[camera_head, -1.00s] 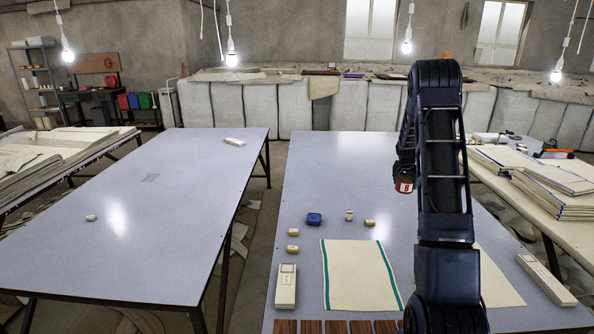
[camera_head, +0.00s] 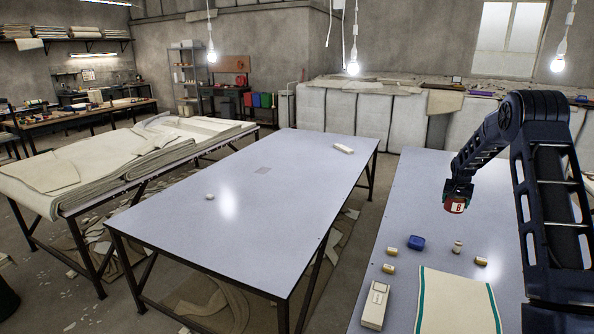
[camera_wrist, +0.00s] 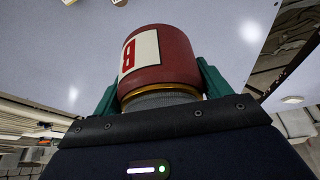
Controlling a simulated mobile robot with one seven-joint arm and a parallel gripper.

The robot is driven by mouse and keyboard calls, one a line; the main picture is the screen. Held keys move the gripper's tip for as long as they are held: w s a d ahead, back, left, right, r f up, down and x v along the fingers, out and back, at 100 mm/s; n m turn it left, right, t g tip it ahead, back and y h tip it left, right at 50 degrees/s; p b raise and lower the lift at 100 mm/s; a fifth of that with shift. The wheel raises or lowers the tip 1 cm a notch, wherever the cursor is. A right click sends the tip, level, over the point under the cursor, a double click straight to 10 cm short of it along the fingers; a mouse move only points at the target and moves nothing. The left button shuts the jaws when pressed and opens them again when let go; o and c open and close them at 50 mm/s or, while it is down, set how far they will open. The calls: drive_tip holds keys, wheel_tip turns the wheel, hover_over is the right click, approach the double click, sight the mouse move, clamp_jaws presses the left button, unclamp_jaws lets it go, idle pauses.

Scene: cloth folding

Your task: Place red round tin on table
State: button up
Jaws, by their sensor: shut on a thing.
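The red round tin (camera_head: 455,206) has a white label with a red "B". My gripper (camera_head: 458,194) is shut on it and holds it in the air above the right table (camera_head: 420,182). In the wrist view the tin (camera_wrist: 175,50) sits between the two green fingers of my gripper (camera_wrist: 160,85). A second grey-blue table (camera_head: 240,215) stands to the left, across a gap. Its top is mostly bare.
The left table bears a small white object (camera_head: 210,197) and a white device (camera_head: 343,149).

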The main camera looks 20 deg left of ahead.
drive_tip(key=s+a+n+y, duration=0.1)
drive_tip(key=a+n, duration=0.1)
drive_tip(key=a, duration=1.1)
drive_tip(key=s+a+n, duration=0.2)
drive_tip(key=a, duration=1)
drive_tip(key=n+g+y, duration=0.2)
drive_tip(key=n+y, duration=0.2)
drive_tip(key=n, duration=0.6)
hover_over(242, 256)
drive_tip(key=d, duration=0.2)
drive_tip(key=f, duration=1.9)
drive_tip(key=shift+s+a+f, duration=0.15)
drive_tip(key=shift+s+f, duration=0.15)
drive_tip(key=shift+s, duration=0.1)
drive_tip(key=shift+f, duration=0.15)
drive_tip(key=o, duration=1.4)
